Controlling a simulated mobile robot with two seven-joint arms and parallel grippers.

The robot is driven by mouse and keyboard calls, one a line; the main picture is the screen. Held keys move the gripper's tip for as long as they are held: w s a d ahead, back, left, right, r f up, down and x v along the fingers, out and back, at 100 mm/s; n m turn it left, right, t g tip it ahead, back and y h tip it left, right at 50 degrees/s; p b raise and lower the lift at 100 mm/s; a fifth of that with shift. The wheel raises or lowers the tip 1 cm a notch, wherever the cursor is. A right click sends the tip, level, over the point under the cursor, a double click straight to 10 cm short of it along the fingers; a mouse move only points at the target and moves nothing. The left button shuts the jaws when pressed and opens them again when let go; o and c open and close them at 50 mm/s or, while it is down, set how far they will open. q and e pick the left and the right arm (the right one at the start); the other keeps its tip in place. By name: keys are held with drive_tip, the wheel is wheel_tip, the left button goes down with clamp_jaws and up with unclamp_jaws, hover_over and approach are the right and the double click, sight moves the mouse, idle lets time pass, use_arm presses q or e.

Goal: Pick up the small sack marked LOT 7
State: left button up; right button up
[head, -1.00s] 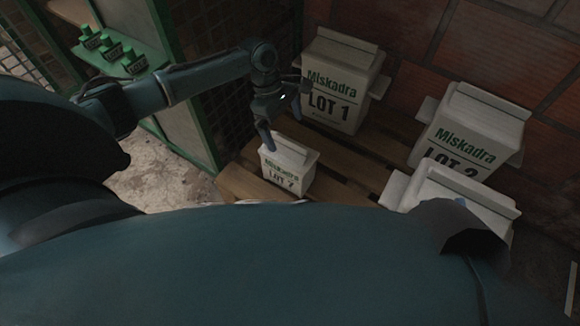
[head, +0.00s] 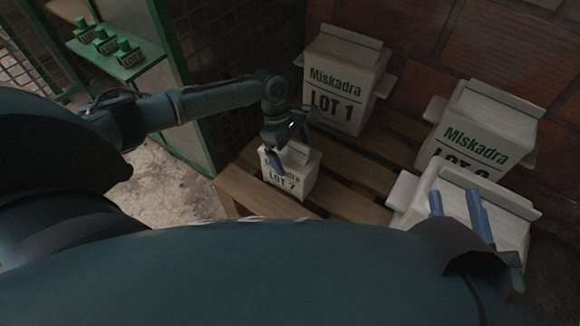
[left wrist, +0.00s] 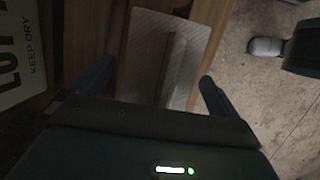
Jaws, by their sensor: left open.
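The small white sack marked LOT 7 (head: 291,180) stands upright on the wooden slatted pallet (head: 238,186). My left gripper (head: 287,150) is open, right above the top of this sack, and covers part of it in the head view. In the left wrist view, the sack's pale top with its raised ridge (left wrist: 172,55) lies between and beyond the two parted fingers of my left gripper (left wrist: 155,85). I cannot tell whether the fingers touch it. My right gripper (head: 457,208) shows blue fingers apart, in front of another sack, and looks empty.
Large white sacks stand on the pallet: LOT 1 (head: 340,88) behind, LOT 2 (head: 468,135) at right, and another (head: 430,185) nearer. A green mesh frame (head: 190,100) and a shelf with small green-topped items (head: 122,58) stand left. A brick wall closes the back.

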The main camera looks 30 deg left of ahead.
idle(0.4)
use_arm(q)
drive_tip(key=shift+f, duration=0.1)
drive_tip(key=shift+c, duration=0.7)
drive_tip(key=c, duration=1.9)
